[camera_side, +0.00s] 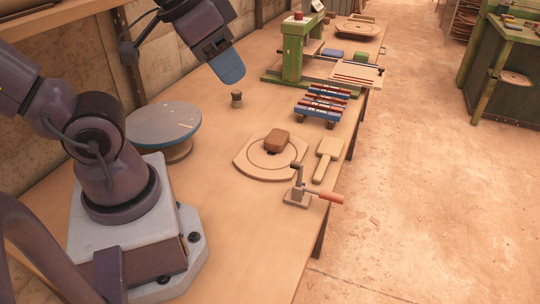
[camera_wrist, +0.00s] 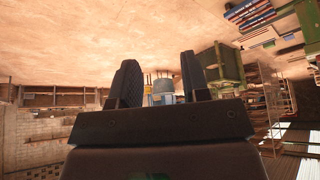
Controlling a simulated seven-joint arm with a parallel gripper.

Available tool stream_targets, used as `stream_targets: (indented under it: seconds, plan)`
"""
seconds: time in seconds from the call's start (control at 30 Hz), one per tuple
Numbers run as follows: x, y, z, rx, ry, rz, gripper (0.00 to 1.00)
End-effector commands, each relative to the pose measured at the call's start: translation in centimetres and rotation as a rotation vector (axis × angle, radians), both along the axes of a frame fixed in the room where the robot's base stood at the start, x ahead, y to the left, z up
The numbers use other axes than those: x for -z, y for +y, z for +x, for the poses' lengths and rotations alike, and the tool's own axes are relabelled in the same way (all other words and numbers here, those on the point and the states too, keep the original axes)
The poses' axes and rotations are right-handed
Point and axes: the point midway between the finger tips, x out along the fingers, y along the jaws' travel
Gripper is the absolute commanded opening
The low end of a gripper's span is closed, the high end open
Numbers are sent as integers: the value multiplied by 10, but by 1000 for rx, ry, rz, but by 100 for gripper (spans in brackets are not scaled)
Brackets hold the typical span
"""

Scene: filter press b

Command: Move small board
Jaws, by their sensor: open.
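A small pale wooden board (camera_side: 327,160) with a handle, shaped like a paddle, lies flat on the workbench near its right edge. It lies right of a larger round wooden board (camera_side: 250,168) that has a brown block (camera_side: 277,141) on it. My gripper (camera_side: 228,68) hangs above the back left part of the bench, well away from the small board and above a small dark knob-like piece (camera_side: 237,98). In the wrist view my gripper (camera_wrist: 160,85) shows two dark fingers spread apart with nothing held between them. I cannot make out the small board in that view.
A crank clamp with a red handle (camera_side: 310,193) stands in front of the small board. A blue and red slatted rack (camera_side: 325,105) is behind it. A green press (camera_side: 293,55) stands farther back. A round turntable (camera_side: 163,124) is at left. The front bench is clear.

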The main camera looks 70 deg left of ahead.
Motion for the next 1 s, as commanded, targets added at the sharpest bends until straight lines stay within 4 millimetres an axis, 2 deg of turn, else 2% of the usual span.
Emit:
stream_targets:
  seconds: [0.4,0.43,0.57,0.6,0.63,0.77,1.0]
  plan:
    - [0,0,0,0,0,0,43]
    - [0,0,0,0,0,0,40]
    - [5,2,1,-10,26,0,10]
    - [10,3,3,-16,52,0,1]
    - [15,4,4,-21,78,-1,0]
    - [49,11,11,-56,239,-15,0]
    - [126,25,30,-179,456,-74,0]
